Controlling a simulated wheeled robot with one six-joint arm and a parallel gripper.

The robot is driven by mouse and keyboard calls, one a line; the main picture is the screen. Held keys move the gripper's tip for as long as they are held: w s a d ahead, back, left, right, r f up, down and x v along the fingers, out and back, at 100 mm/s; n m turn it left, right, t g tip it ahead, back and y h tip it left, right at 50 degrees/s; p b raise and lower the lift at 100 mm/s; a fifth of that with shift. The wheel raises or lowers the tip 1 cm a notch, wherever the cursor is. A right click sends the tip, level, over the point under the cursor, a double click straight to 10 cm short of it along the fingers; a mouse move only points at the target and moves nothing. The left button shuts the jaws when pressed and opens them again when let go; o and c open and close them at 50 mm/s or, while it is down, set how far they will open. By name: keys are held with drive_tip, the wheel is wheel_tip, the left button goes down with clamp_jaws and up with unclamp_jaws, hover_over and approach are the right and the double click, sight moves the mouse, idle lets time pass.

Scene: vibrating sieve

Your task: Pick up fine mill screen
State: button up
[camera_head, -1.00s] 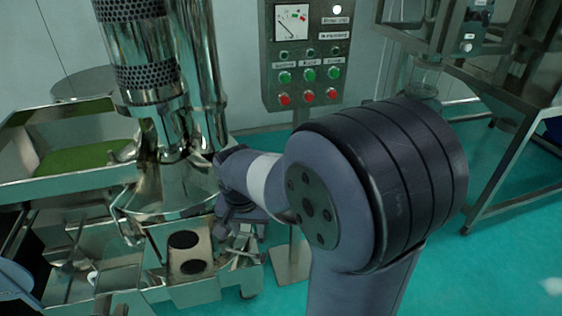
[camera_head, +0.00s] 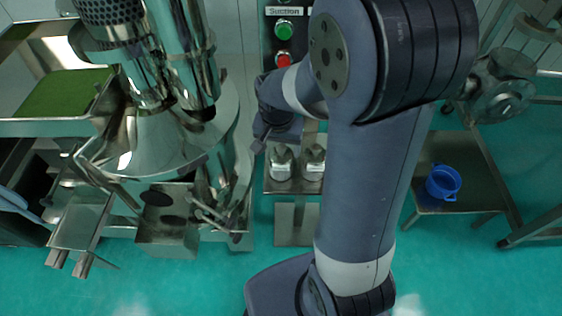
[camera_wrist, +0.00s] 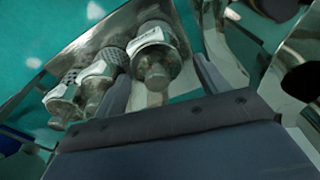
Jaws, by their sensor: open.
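Several short metal mill screens with white labels stand on a metal shelf (camera_wrist: 95,28) in the wrist view. One screen (camera_wrist: 155,52) is between my fingers, apart from or barely near them. Two more screens, one (camera_wrist: 98,78) beside it and one (camera_wrist: 62,100) farther left, have visible perforations. The labels are too blurred to read, so I cannot tell which is the fine one. My gripper (camera_wrist: 163,82) is open, its fingers reaching towards the near screen. In the head view two screens, left (camera_head: 282,163) and right (camera_head: 313,162), show on the shelf; my arm hides part of it.
A sieve machine (camera_head: 165,145) with a metal box (camera_head: 168,225) and pipes stands close left of my gripper. A control panel with a green button (camera_head: 284,27) is behind. A blue cup (camera_head: 443,183) sits on a metal table (camera_head: 445,205) at right.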

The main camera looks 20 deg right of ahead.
sight(281, 156)
drive_tip(key=shift+w+d+f, duration=0.1)
drive_tip(key=shift+d+f, duration=0.05)
drive_tip(key=shift+f, duration=1.1)
drive_tip(key=shift+d+f, duration=0.1)
drive_tip(key=shift+f, duration=1.15)
drive_tip(key=shift+c, duration=0.5)
drive_tip(key=c, duration=0.7)
drive_tip(key=shift+c, duration=0.9)
drive_tip(key=shift+r, duration=0.15)
